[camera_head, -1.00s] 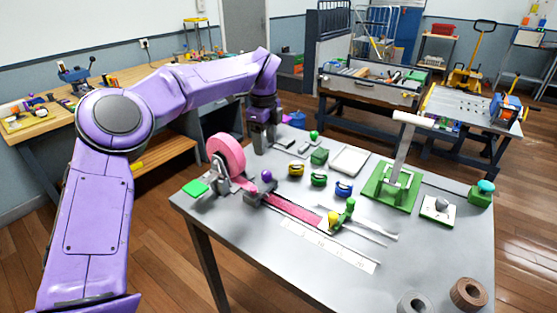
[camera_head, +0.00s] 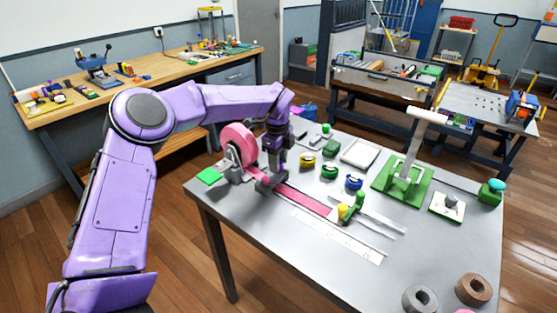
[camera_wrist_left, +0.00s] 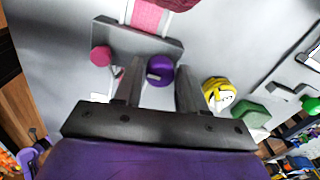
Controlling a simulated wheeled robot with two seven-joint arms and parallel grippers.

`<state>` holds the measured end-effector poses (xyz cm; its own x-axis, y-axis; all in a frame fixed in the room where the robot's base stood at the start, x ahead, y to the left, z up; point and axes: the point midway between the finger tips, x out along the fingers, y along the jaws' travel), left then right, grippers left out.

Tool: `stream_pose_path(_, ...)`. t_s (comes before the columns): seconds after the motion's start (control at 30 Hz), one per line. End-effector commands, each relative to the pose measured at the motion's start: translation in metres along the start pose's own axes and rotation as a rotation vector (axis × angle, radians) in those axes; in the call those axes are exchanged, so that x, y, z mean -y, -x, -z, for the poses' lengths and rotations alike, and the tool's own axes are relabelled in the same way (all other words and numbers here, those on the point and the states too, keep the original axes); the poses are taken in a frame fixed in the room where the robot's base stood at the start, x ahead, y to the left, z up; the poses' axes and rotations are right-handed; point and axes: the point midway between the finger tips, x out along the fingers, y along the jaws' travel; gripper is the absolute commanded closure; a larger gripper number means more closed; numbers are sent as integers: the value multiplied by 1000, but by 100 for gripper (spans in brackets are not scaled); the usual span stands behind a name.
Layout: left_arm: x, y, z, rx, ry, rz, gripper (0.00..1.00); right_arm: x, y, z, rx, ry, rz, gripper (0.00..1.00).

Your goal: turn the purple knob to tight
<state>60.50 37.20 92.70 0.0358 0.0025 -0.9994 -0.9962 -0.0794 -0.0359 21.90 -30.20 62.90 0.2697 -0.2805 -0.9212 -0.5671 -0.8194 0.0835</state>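The purple knob (camera_wrist_left: 160,69) shows in the left wrist view, beside a grey bracket (camera_wrist_left: 137,40) on the strap device. In the head view my left arm hides it. My left gripper (camera_head: 271,181) points down over the device beside the pink strap roll (camera_head: 239,144). In the left wrist view the fingers of the left gripper (camera_wrist_left: 159,75) are apart, one on each side of the knob, and do not look closed on it. The pink strap (camera_head: 306,200) runs from the bracket along the table. My right gripper is out of view.
The grey table (camera_head: 290,240) also holds a green clamp with a yellow knob (camera_head: 343,211), several small tape-like items, a green lever press (camera_head: 402,180) and rolls (camera_head: 420,298) at the front right. A green pad (camera_head: 209,176) lies at the left edge.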

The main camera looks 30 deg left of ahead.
Motion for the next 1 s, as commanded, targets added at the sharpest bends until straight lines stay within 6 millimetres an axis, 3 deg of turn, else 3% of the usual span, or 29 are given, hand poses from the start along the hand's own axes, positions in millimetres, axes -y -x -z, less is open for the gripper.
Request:
stream_pose_path(0.03, 0, 0, 0, 0, 0, 0, 77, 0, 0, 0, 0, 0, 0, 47)
stream_pose_path(0.1, 0, 0, 0, 0, 0, 0, 97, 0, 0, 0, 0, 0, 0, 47)
stream_pose_path(0.53, 0, 1, 0, -2, -75, 1, 97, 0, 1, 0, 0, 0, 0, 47)
stream_pose_path(1.0, 1, 2, -1, -17, -468, 3, 97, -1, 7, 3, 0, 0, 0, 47)
